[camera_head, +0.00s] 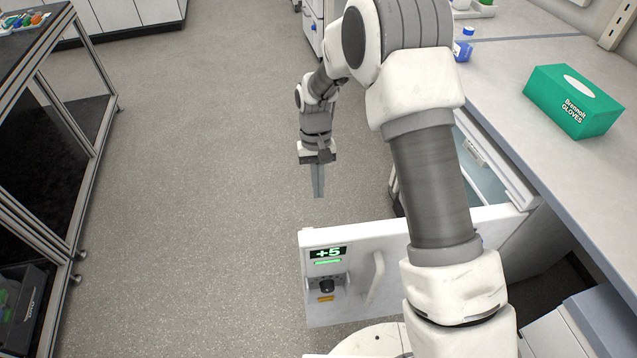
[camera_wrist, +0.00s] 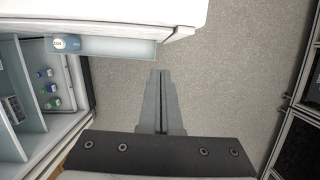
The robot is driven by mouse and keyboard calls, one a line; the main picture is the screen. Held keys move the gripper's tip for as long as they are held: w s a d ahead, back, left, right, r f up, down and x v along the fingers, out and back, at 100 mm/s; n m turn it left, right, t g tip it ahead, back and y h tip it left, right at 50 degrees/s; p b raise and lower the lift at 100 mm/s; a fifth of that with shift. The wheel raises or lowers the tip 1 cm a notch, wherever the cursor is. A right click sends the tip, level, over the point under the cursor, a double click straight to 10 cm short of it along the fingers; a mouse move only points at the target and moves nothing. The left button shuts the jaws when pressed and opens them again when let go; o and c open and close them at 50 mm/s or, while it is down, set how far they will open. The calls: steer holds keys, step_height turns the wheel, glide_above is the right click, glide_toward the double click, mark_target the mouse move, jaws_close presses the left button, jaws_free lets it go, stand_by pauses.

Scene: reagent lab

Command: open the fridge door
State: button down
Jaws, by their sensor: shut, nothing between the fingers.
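The white fridge door (camera_head: 345,235) stands swung wide open, sticking out to the left from under the counter. Its outer face, with a green "+5" display (camera_head: 328,253) and a pale handle (camera_head: 376,278), faces me. Part of the fridge interior (camera_head: 482,180) shows behind my arm. In the wrist view the door (camera_wrist: 120,14) is at the top, with a bottle (camera_wrist: 66,44) on its inner shelf; the lit interior (camera_wrist: 25,85) is at left. My gripper (camera_head: 318,195) is shut and empty, pointing down beyond the door's free end, apart from it and from the handle.
A counter (camera_head: 545,150) runs along the right with a green glove box (camera_head: 572,100) and a blue-labelled bottle (camera_head: 462,50). A dark framed bench (camera_head: 60,130) stands at left. The grey floor (camera_head: 210,150) between is clear. Small bottles (camera_wrist: 50,88) stand inside the fridge.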

steer(key=s+d+f, duration=0.1)
steer(key=s+f, duration=0.4)
steer(key=shift+s+f, duration=0.15)
steer(key=shift+f, duration=0.15)
stand_by(0.4)
